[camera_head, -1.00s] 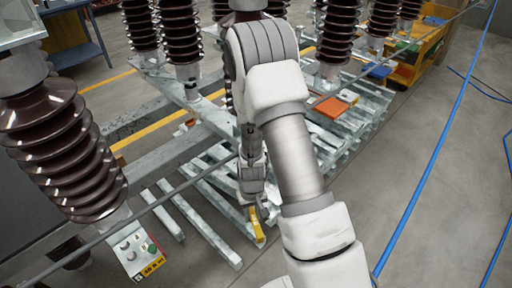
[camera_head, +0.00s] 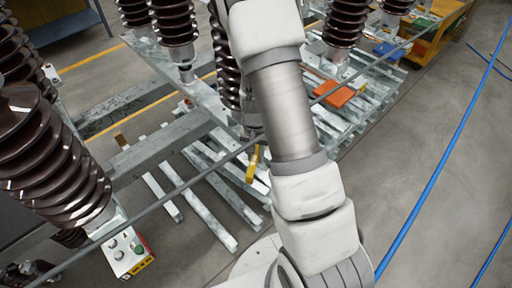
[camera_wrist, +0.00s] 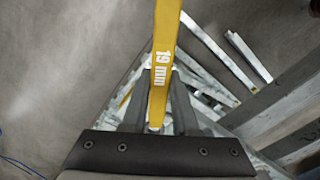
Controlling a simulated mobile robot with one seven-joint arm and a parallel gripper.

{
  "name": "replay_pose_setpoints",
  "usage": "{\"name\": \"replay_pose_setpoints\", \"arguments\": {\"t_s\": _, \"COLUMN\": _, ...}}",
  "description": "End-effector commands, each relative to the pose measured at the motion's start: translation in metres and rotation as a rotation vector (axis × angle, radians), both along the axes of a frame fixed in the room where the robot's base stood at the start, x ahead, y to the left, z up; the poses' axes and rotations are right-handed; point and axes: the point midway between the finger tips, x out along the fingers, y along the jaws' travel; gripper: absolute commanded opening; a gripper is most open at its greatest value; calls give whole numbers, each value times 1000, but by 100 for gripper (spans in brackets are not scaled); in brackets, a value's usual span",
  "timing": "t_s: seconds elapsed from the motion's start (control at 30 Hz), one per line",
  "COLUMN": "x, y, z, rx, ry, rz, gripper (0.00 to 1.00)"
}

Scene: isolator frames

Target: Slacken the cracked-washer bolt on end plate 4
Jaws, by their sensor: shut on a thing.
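My gripper (camera_wrist: 158,105) is shut on a yellow spanner (camera_wrist: 165,50) marked "19 mm" in the wrist view. The spanner runs from between the fingers to the top edge of that view, where its far end is cut off. In the head view the yellow spanner (camera_head: 253,164) hangs below the long grey rod, over the floor and galvanised bars. My arm hides most of the gripper there. I cannot make out the cracked-washer bolt or a plate numbered 4 in either view.
Brown ribbed insulators (camera_head: 50,155) stand at left and back on a galvanised frame (camera_head: 150,150). A long grey rod (camera_head: 190,183) crosses the head view. Blue hoses (camera_head: 440,160) cross clear floor at right.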

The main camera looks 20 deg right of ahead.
Motion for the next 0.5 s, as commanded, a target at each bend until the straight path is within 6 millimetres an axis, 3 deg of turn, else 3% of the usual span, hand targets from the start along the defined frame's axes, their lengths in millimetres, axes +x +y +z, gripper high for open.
{"name": "replay_pose_setpoints", "arguments": {"t_s": 0.13, "x": 1, "y": -5, "z": 4, "rx": 5, "ry": -2, "rz": -60, "gripper": 0}}
{"name": "replay_pose_setpoints", "arguments": {"t_s": 0.5, "x": 1, "y": -5, "z": -32, "rx": 5, "ry": 0, "rz": -56, "gripper": 0}}
